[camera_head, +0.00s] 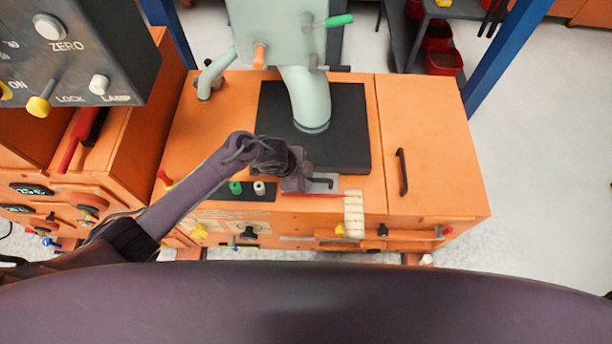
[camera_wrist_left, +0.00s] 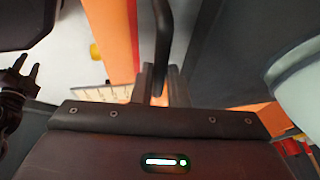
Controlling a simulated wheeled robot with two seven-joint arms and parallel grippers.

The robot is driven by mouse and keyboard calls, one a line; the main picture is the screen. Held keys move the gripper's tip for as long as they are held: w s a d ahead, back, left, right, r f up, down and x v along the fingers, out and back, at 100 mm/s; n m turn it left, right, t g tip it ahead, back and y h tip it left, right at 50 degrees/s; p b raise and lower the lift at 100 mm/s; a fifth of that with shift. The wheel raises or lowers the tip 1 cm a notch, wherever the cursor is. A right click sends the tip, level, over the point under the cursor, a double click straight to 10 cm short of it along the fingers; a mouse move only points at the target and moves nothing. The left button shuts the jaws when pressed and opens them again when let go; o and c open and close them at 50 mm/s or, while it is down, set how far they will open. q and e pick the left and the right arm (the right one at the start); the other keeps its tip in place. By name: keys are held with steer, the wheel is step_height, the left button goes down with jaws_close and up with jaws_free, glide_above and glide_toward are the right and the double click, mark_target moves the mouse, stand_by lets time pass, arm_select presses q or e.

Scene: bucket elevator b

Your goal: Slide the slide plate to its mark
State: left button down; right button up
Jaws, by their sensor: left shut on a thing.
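The slide plate (camera_head: 325,182) shows as a small grey strip at the front edge of the black square top on the orange machine. A black bent handle (camera_head: 319,182) stands over it and shows as a dark bar in the left wrist view (camera_wrist_left: 163,40). My left gripper (camera_head: 303,183) is shut on this handle, with the bar between its fingers (camera_wrist_left: 162,85). The gripper hides part of the plate. A thin red line (camera_head: 315,195) runs just in front; I cannot tell whether it is the mark.
A pale green column (camera_head: 310,100) rises from the black top (camera_head: 350,150) behind the gripper. A green and a white knob (camera_head: 259,187) sit left of it. A black handle (camera_head: 402,171) stands on the right-hand orange panel.

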arm_select(q)
steer(key=shift+s+r+p, duration=0.1)
steer(key=shift+s+p, duration=0.8)
steer(key=shift+s, duration=0.45)
steer(key=c, duration=1.4)
jaws_free()
steer(key=shift+w, duration=0.1)
steer(key=shift+c, duration=0.2)
steer(key=p+v, duration=0.1)
steer(key=v, duration=0.6)
steer(key=shift+r, duration=0.25)
